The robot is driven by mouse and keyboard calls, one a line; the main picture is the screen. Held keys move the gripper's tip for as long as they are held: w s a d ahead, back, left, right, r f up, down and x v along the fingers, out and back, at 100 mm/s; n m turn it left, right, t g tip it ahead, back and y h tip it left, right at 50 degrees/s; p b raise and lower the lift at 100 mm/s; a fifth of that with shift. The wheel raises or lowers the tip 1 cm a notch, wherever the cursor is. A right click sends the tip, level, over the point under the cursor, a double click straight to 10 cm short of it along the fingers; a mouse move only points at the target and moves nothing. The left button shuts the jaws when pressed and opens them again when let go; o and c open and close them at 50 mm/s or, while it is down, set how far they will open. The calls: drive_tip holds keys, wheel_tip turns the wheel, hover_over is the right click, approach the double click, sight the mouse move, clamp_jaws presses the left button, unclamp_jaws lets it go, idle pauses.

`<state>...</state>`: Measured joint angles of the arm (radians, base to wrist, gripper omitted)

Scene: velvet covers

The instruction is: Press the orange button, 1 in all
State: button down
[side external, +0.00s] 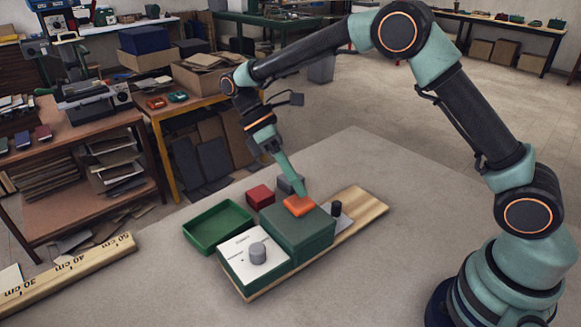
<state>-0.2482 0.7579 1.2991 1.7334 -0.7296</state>
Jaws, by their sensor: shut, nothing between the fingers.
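The orange button (299,205) is a flat square on top of a dark green box (300,236), which stands on a wooden board (362,207). My gripper (304,192) is shut and empty and points down. Its fingertips are at the button's upper right part, touching it or just above it; I cannot tell which. The fingertips cover a little of the button's far edge. I cannot tell whether the button is pushed in.
A white panel with a grey knob (257,253) is on the board's left end, and a black knob (336,208) is to the right. A green tray (218,227), a red block (260,197) and a grey block (290,184) lie behind. A wooden ruler (70,272) lies at left.

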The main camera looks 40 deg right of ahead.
sight(295, 200)
drive_tip(key=shift+f, duration=0.15)
idle(0.4)
drive_tip(key=shift+f, duration=0.3)
drive_tip(key=shift+f, duration=0.8)
idle(1.0)
idle(0.3)
drive_tip(key=shift+r, duration=1.25)
drive_tip(key=shift+r, duration=0.1)
drive_tip(key=shift+r, duration=2.4)
